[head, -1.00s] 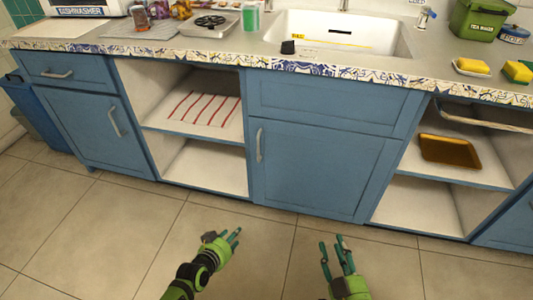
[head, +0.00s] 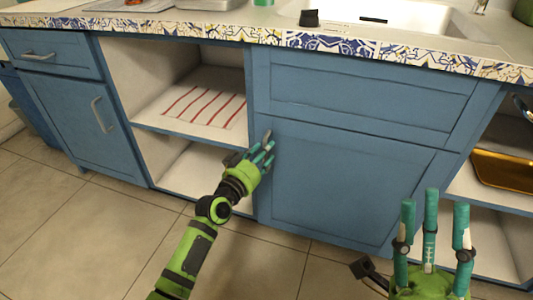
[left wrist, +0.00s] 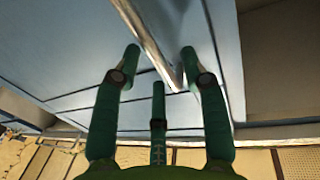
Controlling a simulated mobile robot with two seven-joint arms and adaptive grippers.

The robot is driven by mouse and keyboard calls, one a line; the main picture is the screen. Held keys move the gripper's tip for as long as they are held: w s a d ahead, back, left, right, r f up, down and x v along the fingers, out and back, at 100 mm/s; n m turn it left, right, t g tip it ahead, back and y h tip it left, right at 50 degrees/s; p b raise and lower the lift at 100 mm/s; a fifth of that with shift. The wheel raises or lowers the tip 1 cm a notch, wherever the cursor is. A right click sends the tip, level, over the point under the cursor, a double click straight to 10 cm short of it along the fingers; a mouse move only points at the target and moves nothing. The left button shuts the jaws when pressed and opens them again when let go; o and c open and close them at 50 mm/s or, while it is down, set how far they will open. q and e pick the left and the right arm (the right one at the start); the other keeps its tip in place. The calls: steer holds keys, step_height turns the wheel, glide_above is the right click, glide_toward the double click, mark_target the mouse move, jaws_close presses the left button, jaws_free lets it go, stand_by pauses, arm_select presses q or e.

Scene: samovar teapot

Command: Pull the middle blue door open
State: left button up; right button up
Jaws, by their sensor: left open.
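The middle blue door (head: 350,185) is shut below a blue drawer front. Its metal handle (head: 267,135) is upright near the door's left edge, and only its top shows above my fingers. My left gripper (head: 262,156) is open at this handle and hides its lower part. In the left wrist view the handle (left wrist: 148,45) runs between the spread fingers of the left gripper (left wrist: 162,58); I cannot tell whether they touch it. My right gripper (head: 433,215) is open and empty, fingers pointing up, at the lower right in front of the cabinets.
An open cabinet with a striped shelf (head: 203,105) is left of the door. Another open shelf holds an orange tray (head: 503,172) at the right. The tiled counter edge (head: 330,45) runs above. The floor (head: 100,235) in front is clear.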

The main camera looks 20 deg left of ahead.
arm_select(q)
steer(key=shift+x, duration=0.8)
jaws_close()
steer(key=shift+s, duration=0.1)
